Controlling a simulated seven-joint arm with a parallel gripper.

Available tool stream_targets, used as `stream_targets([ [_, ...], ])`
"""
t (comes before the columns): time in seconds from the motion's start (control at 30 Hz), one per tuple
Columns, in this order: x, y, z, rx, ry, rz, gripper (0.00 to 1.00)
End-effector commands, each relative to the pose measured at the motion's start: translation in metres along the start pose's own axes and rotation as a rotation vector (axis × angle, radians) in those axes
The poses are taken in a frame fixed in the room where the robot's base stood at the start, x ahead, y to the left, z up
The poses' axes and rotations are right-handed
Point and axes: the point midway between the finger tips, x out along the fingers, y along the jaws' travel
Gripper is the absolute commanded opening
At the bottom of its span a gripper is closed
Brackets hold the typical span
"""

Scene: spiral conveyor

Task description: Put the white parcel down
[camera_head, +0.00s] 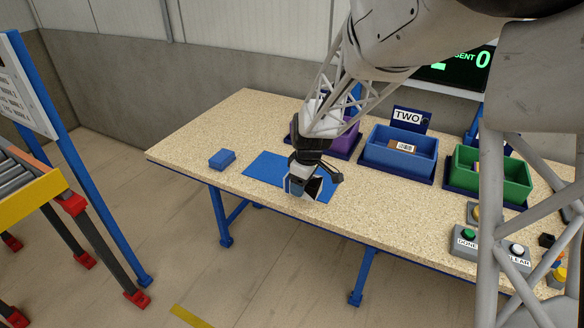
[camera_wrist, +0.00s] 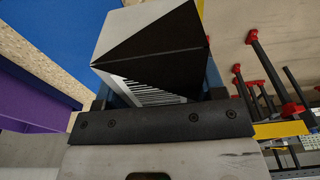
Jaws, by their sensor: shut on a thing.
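My gripper (camera_head: 303,180) is shut on the white parcel (camera_head: 296,186), at the front edge of the blue mat (camera_head: 262,168) on the table. In the wrist view the parcel (camera_wrist: 122,32) sits between the fingers (camera_wrist: 160,84); it is white with black triangular areas and a striped barcode on the side facing the camera. The blue mat (camera_wrist: 55,25) also shows at the left of the wrist view. The parcel's underside is hidden, so I cannot tell whether it touches anything.
A blue block (camera_head: 222,159) lies left of the mat. A purple bin (camera_head: 347,140), a blue bin (camera_head: 398,160) marked TWO with a brown parcel in it, and a green bin (camera_head: 490,181) stand behind and right. A button box (camera_head: 480,246) is at the right front. Bare table (camera_head: 255,115) lies behind the block.

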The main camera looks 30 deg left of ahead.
Motion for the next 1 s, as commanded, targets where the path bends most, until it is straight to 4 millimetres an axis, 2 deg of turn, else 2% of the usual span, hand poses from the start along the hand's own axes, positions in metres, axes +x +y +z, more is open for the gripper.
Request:
stream_targets([
  [1.0,0.021,0.095,-0.075,0.0,0.001,0.001,0.36],
])
